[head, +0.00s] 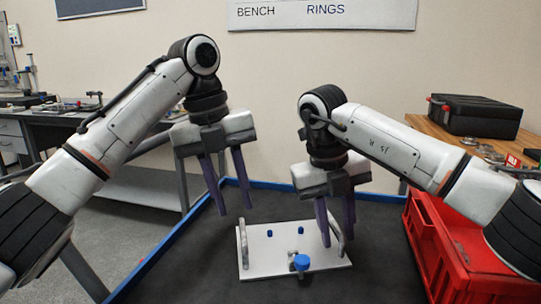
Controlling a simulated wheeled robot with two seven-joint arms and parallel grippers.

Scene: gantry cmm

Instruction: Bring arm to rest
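My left gripper (232,196) hangs pointing down above the dark mat, left of the white plate. Its two purple fingers are apart with nothing between them. My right gripper (337,220) points down over the right part of the white plate (268,262). Its purple fingers are apart, near the plate's right metal handle (335,238); I cannot tell whether they touch it.
The dark work surface (190,270) has a blue rim (150,258) and is clear left of the plate. A red crate (450,250) stands at the right. Behind it, a wooden bench (440,130) carries a black case (475,115). A grey workbench (60,115) stands at the left.

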